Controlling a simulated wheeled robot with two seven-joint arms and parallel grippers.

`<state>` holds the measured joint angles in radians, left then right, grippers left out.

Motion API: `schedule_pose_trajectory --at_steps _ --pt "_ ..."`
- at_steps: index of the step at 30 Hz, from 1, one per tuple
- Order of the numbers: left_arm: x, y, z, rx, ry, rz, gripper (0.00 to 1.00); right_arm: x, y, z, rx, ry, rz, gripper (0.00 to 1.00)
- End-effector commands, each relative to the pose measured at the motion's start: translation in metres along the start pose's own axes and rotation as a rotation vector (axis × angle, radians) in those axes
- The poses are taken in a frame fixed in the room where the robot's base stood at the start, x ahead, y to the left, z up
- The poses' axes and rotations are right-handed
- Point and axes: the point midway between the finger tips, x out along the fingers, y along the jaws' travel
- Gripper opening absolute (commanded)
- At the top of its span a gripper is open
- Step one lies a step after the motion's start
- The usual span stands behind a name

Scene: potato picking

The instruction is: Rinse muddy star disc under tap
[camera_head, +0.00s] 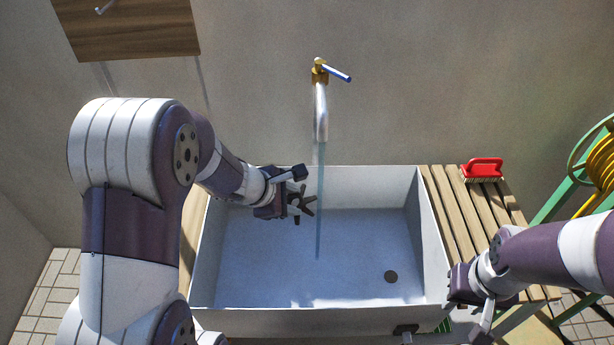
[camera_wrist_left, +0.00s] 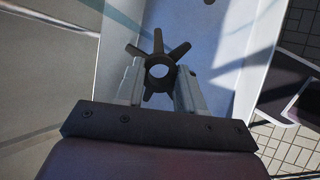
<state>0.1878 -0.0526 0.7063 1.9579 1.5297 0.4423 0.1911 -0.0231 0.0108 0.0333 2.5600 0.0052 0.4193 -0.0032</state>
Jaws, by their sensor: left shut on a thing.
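A dark star disc (camera_head: 301,201) with pointed arms is held by my left gripper (camera_head: 287,201) above the sink (camera_head: 433,255). In the left wrist view the disc (camera_wrist_left: 146,82) has a round centre hole and sits between the two fingers of my left gripper (camera_wrist_left: 160,80). Water (camera_head: 320,200) runs from the tap (camera_head: 320,105) in a thin stream, just right of the disc. In the head view the disc looks slightly apart from or at the edge of the stream; I cannot tell if they touch. My right gripper (camera_head: 470,300) is by the sink's front right corner; its fingers are unclear.
A wooden slatted rack (camera_head: 462,205) stands right of the sink, with a red brush (camera_head: 483,169) on it. A green and yellow hose reel (camera_head: 598,165) is at the far right.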

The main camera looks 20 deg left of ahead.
Motion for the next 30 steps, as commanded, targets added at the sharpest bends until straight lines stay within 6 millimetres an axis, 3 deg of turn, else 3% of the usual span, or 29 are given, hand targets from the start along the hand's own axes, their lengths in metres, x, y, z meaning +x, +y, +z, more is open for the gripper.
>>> schedule_pose_trajectory --at_steps 13,30 --pt "-0.055 -0.018 0.005 -0.001 0.000 0.002 0.06 -0.022 0.000 -0.003 0.000 0.000 0.000 0.39" --pt "-0.058 -0.021 0.005 0.000 0.000 0.000 0.06 -0.022 0.000 -0.003 0.000 0.000 0.000 0.39"
